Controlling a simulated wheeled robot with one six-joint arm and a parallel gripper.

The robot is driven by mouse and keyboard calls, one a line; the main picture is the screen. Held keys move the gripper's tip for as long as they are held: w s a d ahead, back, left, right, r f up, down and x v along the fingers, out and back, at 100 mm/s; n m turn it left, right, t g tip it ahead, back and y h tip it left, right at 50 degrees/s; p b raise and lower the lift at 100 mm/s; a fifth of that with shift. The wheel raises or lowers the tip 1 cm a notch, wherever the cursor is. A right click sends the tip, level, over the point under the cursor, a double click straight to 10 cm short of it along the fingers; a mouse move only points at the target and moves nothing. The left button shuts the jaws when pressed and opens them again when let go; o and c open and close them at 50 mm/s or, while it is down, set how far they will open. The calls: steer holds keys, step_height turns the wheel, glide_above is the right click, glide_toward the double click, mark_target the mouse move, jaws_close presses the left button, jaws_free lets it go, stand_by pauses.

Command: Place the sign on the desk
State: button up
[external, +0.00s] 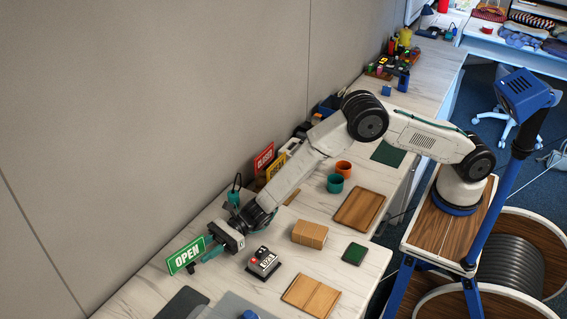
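A green sign with white letters reading OPEN (186,256) is at the lower left, close to the wall, with its face toward the camera. My gripper (208,249) is at the sign's right end. Its teal fingers appear closed on the sign, though the contact is partly hidden. The sign looks tilted and seems to be above the desk top; the exact height cannot be told. The white marbled desk (232,289) runs along the wall. A red sign (264,158) and a yellow sign (276,166) stand farther back by the wall, partly behind my arm.
A black device with a display (264,263) sits just right of my gripper. Wooden blocks (310,233), a wooden tray (359,210), a green pad (354,253), a wooden board (311,296), and teal (335,184) and orange (344,168) cups stand on the desk. Dark mats lie at the front.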

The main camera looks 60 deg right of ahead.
mark_target(192, 261)
steer(key=x, duration=0.4)
steer(key=shift+w+a+r, duration=0.1)
steer(key=shift+w+a, duration=0.05)
steer(key=shift+w, duration=0.05)
jaws_close()
step_height(192, 261, up, 10)
steer(key=w+d+m+t+h, duration=0.15)
steer(key=w+d, duration=0.25)
steer(key=d, duration=1.2)
steer(key=w+d+m+t, duration=0.25)
steer(key=w+d, duration=0.25)
steer(key=d, duration=1.1)
steer(key=s+d+f+m+t+h, duration=0.1)
steer(key=s+d+m+t+h, duration=0.1)
steer(key=d, duration=1)
steer(key=s+d+m+t+h, duration=0.3)
steer(key=d+t+h, duration=0.1)
steer(key=d, duration=0.8)
steer(key=s+d+f+m+t+h, duration=0.1)
steer(key=d+h, duration=0.4)
steer(key=d, duration=0.8)
steer(key=shift+s+f+m+t, duration=0.3)
steer(key=shift+s+m+t, duration=0.35)
steer(key=shift+m+t, duration=0.5)
